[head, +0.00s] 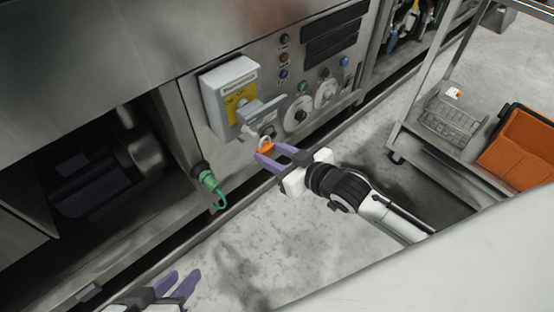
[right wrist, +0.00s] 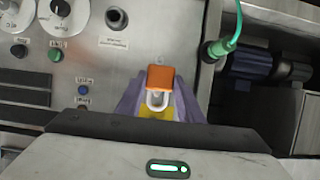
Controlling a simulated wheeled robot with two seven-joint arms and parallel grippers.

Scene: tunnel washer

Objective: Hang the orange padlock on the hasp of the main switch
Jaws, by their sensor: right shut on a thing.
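The main switch is a light grey box with a yellow plate (head: 236,103) on the machine front in the head view, with a grey handle (head: 262,109) sticking out. The orange padlock (head: 266,148) is just below the handle, its pale shackle pointing up. In the right wrist view the padlock (right wrist: 160,76) sits between purple fingertips, its shackle (right wrist: 156,100) toward a yellow patch. My right gripper (head: 271,157) is shut on the padlock. I cannot tell whether the shackle touches or passes through the hasp. My left gripper (head: 176,286) is open and empty at the bottom.
A green plug with a cable (head: 210,184) hangs from the panel left of the padlock. Dials (head: 298,114) and buttons lie to the right. A cart with a grey basket (head: 450,118) and an orange crate (head: 515,150) stands at the right. A dark opening is at the left.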

